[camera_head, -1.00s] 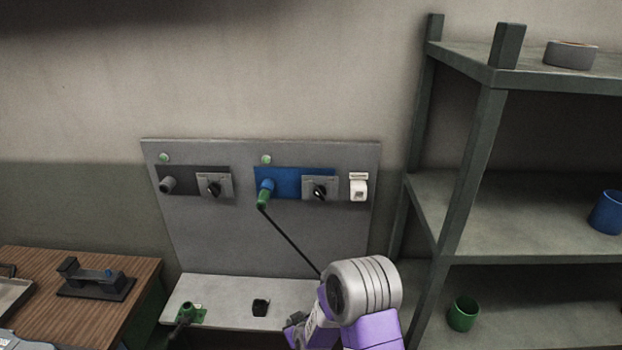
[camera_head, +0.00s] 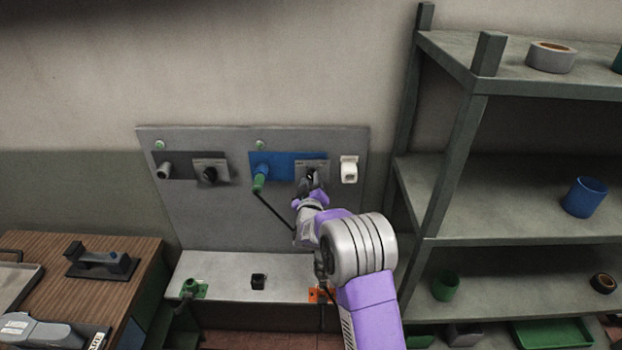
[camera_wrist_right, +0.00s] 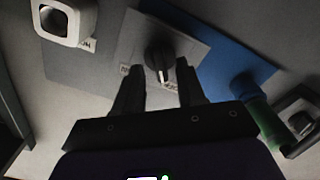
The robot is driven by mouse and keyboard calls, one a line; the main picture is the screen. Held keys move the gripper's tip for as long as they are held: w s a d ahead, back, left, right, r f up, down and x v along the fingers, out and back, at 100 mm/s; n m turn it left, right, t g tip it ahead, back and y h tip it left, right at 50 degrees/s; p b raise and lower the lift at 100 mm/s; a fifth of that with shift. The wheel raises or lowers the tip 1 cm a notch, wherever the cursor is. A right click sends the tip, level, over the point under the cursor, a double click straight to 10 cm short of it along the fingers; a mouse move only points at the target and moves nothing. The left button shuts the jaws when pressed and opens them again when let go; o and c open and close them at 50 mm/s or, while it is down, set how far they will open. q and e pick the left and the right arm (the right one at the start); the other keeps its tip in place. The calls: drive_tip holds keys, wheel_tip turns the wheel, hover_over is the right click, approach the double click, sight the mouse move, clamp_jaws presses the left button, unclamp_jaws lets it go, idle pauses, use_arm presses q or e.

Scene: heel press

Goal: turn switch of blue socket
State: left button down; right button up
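The blue socket (camera_head: 268,165) is on the upright grey panel, with a green plug (camera_head: 259,182) in it and a dark cable hanging from the plug. Its rotary switch sits on a grey plate (camera_head: 312,164) at its right; the black knob also shows in the right wrist view (camera_wrist_right: 160,62). My right gripper (camera_head: 311,182) is in front of this switch. In the wrist view its two fingers (camera_wrist_right: 158,80) are apart, one on each side of the knob's lower part, with a gap visible; contact cannot be told. My left gripper is not in view.
A grey socket (camera_head: 165,169) with its own switch (camera_head: 210,172) is at the left of the panel. A white holder (camera_head: 349,169) is just right of the blue socket's switch. A shelf unit (camera_head: 470,165) stands at the right, a wooden table (camera_head: 140,262) at the left.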

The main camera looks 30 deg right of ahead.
drive_tip(key=shift+w+d, duration=0.3)
drive_tip(key=shift+w, duration=0.25)
clamp_jaws()
